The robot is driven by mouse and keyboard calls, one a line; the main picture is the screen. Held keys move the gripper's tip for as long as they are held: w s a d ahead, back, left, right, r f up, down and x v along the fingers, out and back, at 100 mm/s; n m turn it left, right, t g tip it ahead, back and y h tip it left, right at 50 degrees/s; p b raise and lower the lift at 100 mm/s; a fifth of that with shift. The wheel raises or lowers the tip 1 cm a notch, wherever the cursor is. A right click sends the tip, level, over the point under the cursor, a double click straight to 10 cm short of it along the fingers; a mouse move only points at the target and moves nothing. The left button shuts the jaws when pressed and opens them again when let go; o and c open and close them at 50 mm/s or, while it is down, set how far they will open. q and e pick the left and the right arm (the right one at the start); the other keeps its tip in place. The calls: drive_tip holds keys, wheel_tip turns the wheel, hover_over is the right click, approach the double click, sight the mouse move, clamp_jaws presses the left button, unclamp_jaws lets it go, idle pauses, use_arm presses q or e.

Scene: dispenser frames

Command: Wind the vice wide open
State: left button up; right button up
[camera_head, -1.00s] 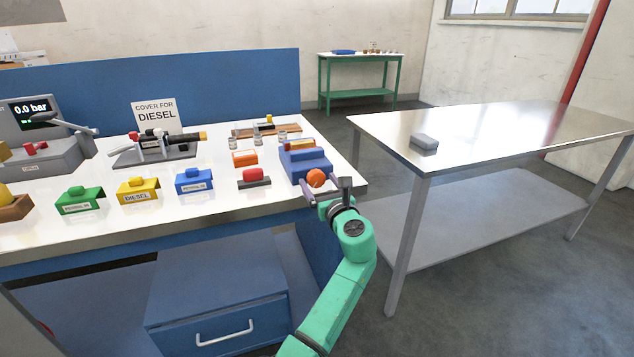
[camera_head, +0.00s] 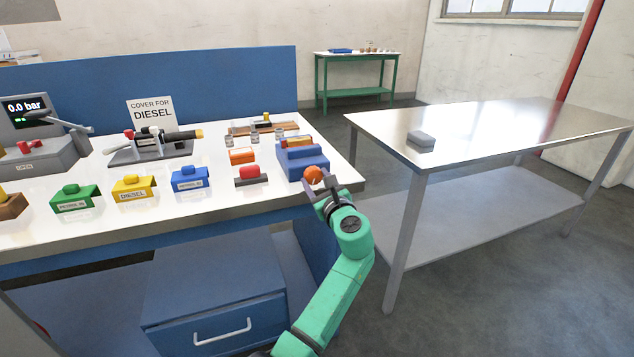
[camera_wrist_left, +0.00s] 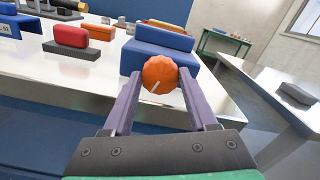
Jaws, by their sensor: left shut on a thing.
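The blue vice (camera_head: 303,159) stands at the right front corner of the white bench. Its round orange knob (camera_head: 313,174) faces me at the bench's front edge. My left gripper (camera_head: 321,182) is shut on this knob, with one finger on each side of it. In the left wrist view the knob (camera_wrist_left: 160,75) sits between the purple fingertips and shows a pale mark pointing down and left. The vice body (camera_wrist_left: 157,50) is right behind it. A yellow and orange piece shows at the back of the vice; the jaw gap is hidden. My right gripper is not in view.
A red-topped grey block (camera_head: 252,176) and an orange block (camera_head: 241,155) lie left of the vice. Blue (camera_head: 190,178), yellow (camera_head: 132,187) and green (camera_head: 74,198) covers line the front. A steel table (camera_head: 480,125) stands to the right across a gap.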

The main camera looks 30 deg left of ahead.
use_arm(q)
drive_tip(key=shift+n, duration=0.9)
drive_tip(key=shift+n+b, duration=0.3)
drive_tip(key=shift+b, duration=0.05)
drive_tip(key=o, duration=1.4)
drive_tip(key=shift+c, duration=0.2)
